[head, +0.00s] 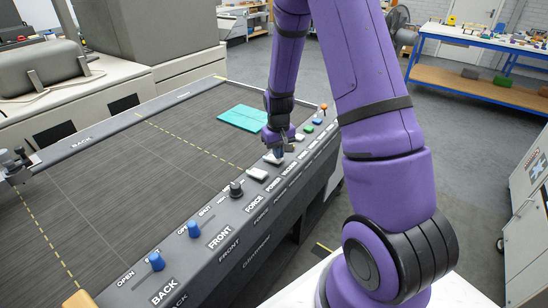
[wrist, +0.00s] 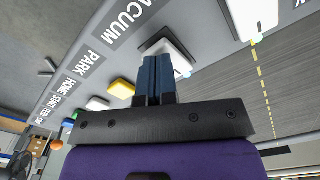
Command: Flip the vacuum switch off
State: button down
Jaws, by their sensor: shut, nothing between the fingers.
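The vacuum switch (wrist: 180,52) is a pale rocker in a dark frame, beside the VACUUM label on the grey control panel. In the head view the switch (head: 273,159) shows partly beneath my gripper (head: 277,143). In the wrist view my gripper (wrist: 157,58) is shut and empty, its dark blue fingertips overlapping the switch. I cannot tell whether they touch it. The fingers hide part of the rocker, and its on or off position cannot be made out.
Another pale rocker (head: 257,174) sits beside the POWER label. A yellow button (wrist: 121,88) and several others line the panel beyond the vacuum switch. A black knob (head: 236,189) and blue knobs (head: 194,229) are nearer. A teal sheet (head: 244,118) lies on the dark bed.

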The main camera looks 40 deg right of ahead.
jog(key=shift+f, duration=0.55)
jog(key=shift+r, duration=0.1)
dwell(0.3)
jog(key=shift+r, duration=3.4)
